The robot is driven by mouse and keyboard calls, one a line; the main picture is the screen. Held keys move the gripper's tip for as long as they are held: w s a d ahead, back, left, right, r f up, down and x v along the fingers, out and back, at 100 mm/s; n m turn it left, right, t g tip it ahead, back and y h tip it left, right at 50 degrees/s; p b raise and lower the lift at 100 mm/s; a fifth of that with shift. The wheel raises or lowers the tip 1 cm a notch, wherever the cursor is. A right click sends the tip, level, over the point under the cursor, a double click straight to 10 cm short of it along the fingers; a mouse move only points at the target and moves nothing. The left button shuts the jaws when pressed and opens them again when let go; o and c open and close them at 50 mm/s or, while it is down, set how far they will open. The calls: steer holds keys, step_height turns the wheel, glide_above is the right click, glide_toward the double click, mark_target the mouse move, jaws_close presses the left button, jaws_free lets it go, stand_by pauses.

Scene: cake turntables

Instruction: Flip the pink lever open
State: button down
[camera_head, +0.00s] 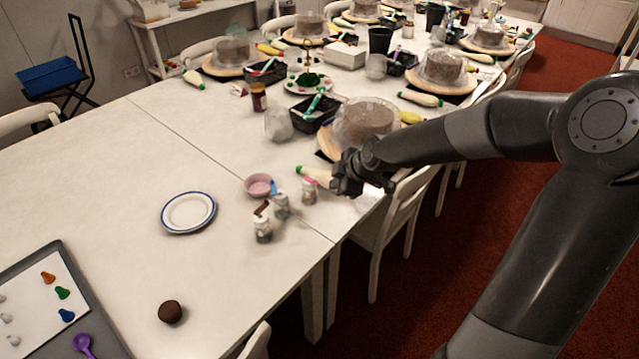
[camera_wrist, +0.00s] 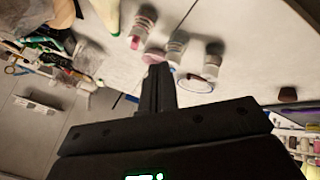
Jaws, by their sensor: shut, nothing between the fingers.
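Three small clear jars with grey contents stand in a group near the table's front edge. The jar with the pink lever (camera_head: 310,181) is the one nearest my gripper (camera_head: 345,181) in the head view. The pink-topped jar also shows near the top of the wrist view (camera_wrist: 143,26). My gripper is shut and empty, just right of this jar in the head view. Its closed fingers (camera_wrist: 158,72) point towards the jars in the wrist view, apart from the pink one. Whether the lever is up or down is too small to tell.
The blue-topped jar (camera_head: 282,207) and brown-topped jar (camera_head: 263,230) stand close by. A blue-rimmed plate (camera_head: 189,212) lies left. The table's left part is mostly clear.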

mark_target(310, 179)
steer(key=w+a+f, duration=0.3)
steer(key=w+f, duration=0.5)
steer(key=shift+w+a, duration=0.3)
steer(key=shift+a, duration=0.05)
stand_by(0.3)
